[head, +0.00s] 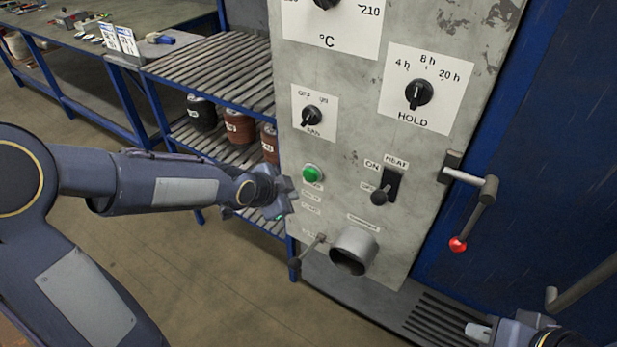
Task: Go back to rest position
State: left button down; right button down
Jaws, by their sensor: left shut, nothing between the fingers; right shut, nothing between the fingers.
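My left gripper (284,197) is in front of the lower left edge of the grey control panel (330,75), just left of and below the green button (313,173). It is shut and holds nothing. I cannot tell whether it touches the panel. My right gripper (478,331) shows at the bottom right, low in front of the slatted grille. It is shut and empty, and most of its arm is out of the picture.
The panel carries a HOLD knob (418,94), a fan knob (311,116), a HEAT switch (387,187), a protruding pipe (354,250) and a red-tipped lever (458,243). A slatted rack (215,72) with several cans stands behind my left arm. Open floor (190,290) lies lower left.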

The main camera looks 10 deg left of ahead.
pick_arm(q)
jog(key=shift+r, duration=0.1)
jog(key=s+a+r+n+y+p, duration=0.1)
jog(key=s+a+r+n, duration=0.5)
jog(key=s, duration=0.4)
jog(key=s+d+r+n+g+h+p, duration=0.1)
jog(key=s+n+g, duration=0.1)
jog(key=s+n, duration=0.6)
jog(key=s, duration=0.7)
jog(key=shift+s+r, duration=0.15)
jog(key=shift+s, duration=0.05)
